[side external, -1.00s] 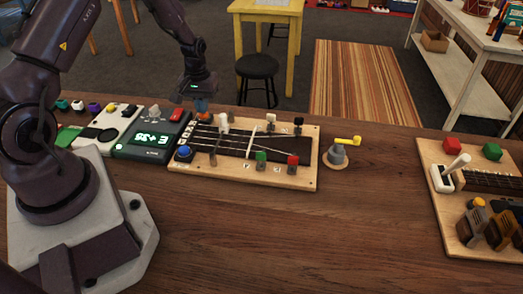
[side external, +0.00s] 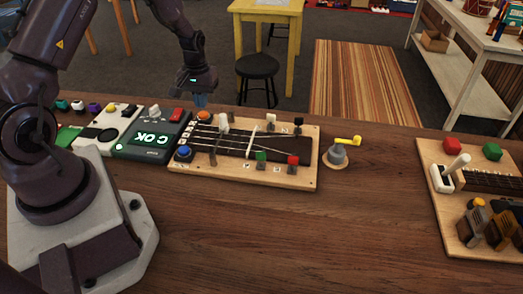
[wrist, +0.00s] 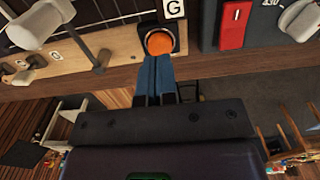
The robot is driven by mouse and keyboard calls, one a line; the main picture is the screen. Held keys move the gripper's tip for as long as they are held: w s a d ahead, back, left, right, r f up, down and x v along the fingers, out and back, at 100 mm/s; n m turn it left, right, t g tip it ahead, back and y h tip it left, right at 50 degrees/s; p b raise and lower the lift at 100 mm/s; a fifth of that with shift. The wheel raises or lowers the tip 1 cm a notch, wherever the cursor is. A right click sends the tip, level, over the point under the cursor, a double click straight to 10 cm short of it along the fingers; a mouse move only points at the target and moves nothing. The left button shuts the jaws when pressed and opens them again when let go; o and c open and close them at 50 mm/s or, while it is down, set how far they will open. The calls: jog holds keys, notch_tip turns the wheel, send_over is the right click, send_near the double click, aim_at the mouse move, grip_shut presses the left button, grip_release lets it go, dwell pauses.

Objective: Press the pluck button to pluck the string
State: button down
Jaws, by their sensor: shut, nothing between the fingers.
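The wooden string board (side external: 306,181) lies on the bench with strings stretched along it. An orange button (side external: 204,116) is at its back left corner, and a blue button (side external: 184,152) is at its front left. I cannot read which is marked as the pluck button. In the wrist view the orange button (wrist: 159,42) sits beside a tile marked G (wrist: 174,8). My gripper (side external: 201,100) is shut and empty, its blue fingertips raised just above the orange button. In the wrist view the fingertips (wrist: 158,60) appear at the button's near edge.
A tuner box (side external: 151,136) with a green lit display reading C OK stands left of the board. A yellow-handled crank (side external: 347,141) is to the right. Another wooden board (side external: 451,235) is at far right. The front of the bench is clear.

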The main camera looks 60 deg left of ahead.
jog(key=shift+r, duration=2.35)
jog(key=s+d+r+m+t, duration=0.2)
jog(key=s+d+r+m, duration=0.2)
jog(key=s+d+r, duration=0.4)
jog(key=s+d+r+m+t, duration=0.3)
jog(key=s+d+r+m, duration=0.2)
jog(key=d+r, duration=1)
jog(key=s, duration=0.3)
jog(key=shift+r+t, duration=0.25)
jog(key=shift+t, duration=0.05)
